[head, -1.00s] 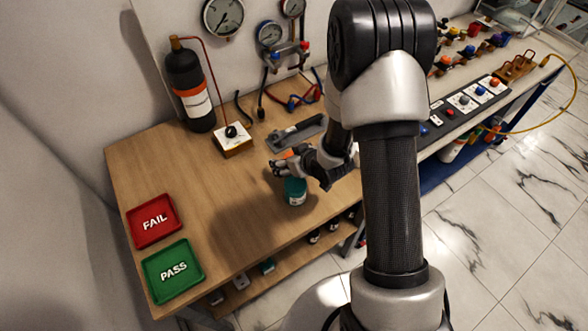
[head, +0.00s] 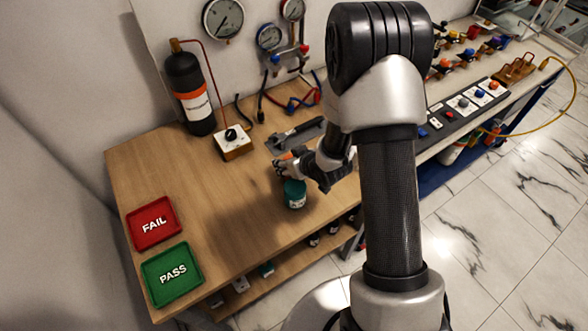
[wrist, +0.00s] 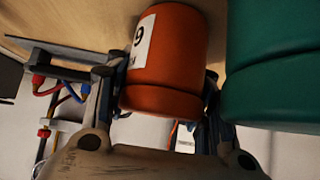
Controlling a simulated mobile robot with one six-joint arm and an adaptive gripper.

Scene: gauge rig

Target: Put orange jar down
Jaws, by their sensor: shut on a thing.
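The orange jar (wrist: 165,62), with a white label showing a 9, is between the two fingers of my gripper (wrist: 158,112) in the wrist view. The fingers are shut on it. In the head view my gripper (head: 284,168) is over the workbench, and only a bit of orange (head: 287,156) shows there, the rest hidden by the fingers. I cannot tell whether the jar touches the bench. A teal jar (head: 294,196) stands upright just in front of my gripper. In the wrist view the teal jar (wrist: 275,70) is close on the right.
A white-topped knob box (head: 233,143) and a black cylinder (head: 190,90) stand at the back left. A red FAIL tray (head: 154,223) and green PASS tray (head: 172,273) are at the left. Bare wood lies between.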

